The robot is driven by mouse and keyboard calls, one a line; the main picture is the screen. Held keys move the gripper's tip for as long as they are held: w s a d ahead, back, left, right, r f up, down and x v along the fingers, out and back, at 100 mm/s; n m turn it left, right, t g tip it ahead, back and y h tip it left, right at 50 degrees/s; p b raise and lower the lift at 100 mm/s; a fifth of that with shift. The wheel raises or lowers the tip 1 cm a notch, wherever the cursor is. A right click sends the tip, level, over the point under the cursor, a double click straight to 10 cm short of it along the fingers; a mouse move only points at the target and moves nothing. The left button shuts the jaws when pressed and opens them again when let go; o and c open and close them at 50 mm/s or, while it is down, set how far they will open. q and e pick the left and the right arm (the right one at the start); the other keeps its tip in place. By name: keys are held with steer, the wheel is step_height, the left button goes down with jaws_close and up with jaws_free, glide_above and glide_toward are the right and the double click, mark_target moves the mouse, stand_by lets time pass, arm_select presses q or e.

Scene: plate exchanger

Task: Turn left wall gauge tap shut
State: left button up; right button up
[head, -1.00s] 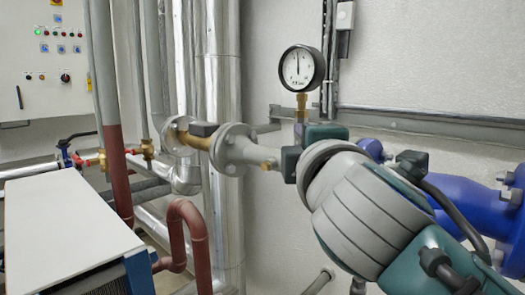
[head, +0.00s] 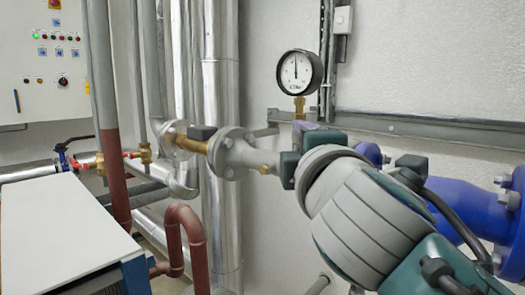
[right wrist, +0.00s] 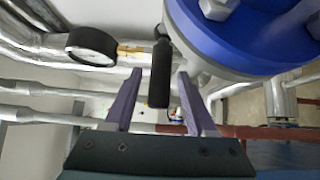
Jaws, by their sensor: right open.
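The round white-faced wall gauge (head: 299,72) has a black rim and stands upright on a brass tap fitting (head: 299,104) in the head view. My right gripper (head: 300,143) is just below that fitting, and its far side is hidden. In the right wrist view the gauge (right wrist: 92,46) is at the upper left, with its brass stem (right wrist: 130,49) running right. A black handle (right wrist: 160,72), seemingly the tap's lever, lies between the spread purple fingers of the gripper (right wrist: 159,80), with gaps on both sides. My left gripper is out of view.
A flanged pipe with a brass, black-handled valve (head: 203,132) is left of my gripper. Blue flanged pipework (head: 465,205) is to the right, and a blue flange (right wrist: 240,35) is close in the wrist view. A white-topped cabinet (head: 65,230) stands at lower left.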

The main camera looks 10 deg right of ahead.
steer(key=s+a+b, duration=0.1)
steer(key=s+b, duration=0.1)
steer(key=s, duration=0.7)
steer(key=shift+s, duration=0.3)
steer(key=s+d+r+m+g+y+p, duration=0.1)
steer(key=s+d+r+m+g+p, duration=0.1)
steer(key=s+m+g+p, duration=0.5)
steer(key=s+d+r+m+g+y+p, duration=0.1)
steer(key=s+d+m+g+p, duration=0.3)
steer(key=s+p, duration=1.2)
steer(key=r+m+g+p, duration=0.1)
steer(key=m+g+p, duration=0.2)
steer(key=p, duration=0.1)
steer(key=shift+s+r+m, duration=0.2)
steer(key=shift+r+m, duration=0.15)
steer(key=shift+m, duration=0.05)
